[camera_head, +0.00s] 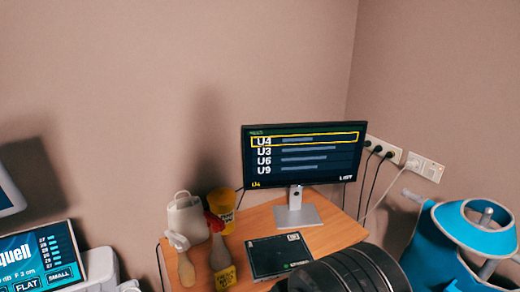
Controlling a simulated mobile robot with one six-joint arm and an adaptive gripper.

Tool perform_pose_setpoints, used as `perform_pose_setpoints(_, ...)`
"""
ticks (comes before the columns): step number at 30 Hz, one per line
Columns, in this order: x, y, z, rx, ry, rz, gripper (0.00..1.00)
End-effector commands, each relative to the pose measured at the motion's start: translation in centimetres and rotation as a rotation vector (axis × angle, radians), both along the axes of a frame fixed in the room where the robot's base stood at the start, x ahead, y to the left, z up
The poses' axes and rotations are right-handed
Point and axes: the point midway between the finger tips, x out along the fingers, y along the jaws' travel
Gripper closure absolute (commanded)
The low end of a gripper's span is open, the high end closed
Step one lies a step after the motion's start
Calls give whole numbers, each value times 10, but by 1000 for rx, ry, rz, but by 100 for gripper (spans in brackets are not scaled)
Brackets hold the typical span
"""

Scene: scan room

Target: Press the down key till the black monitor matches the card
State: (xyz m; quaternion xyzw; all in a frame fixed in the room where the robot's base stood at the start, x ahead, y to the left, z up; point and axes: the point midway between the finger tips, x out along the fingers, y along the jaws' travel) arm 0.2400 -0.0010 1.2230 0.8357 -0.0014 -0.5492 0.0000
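The black monitor (303,173) stands on a silver stand on the wooden desk. Its list reads U4, U3, U6, U9 from top to bottom, and a yellow frame surrounds the top row, U4. Small yellow text at its lower left also seems to read U4. A flat black box (279,258) lies in front of the stand, with a small white-marked patch near its back edge and a green spot at the front. I cannot make out a down key or a card with readable writing. My gripper's fingers are not in view.
A black ridged round shape (350,272) covers the desk's front right. A white jug (187,217), yellow tub (222,207), a red-topped bottle (222,262) and another bottle (186,268) crowd the desk's left. Another screen (38,262) is far left; a blue-and-white device (470,240) is right.

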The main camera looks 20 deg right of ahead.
Motion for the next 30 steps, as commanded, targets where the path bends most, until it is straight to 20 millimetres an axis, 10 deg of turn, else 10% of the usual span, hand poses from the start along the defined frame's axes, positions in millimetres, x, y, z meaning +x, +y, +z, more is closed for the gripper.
perform_pose_setpoints(15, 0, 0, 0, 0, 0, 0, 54)
perform_pose_setpoints(30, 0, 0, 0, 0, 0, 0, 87)
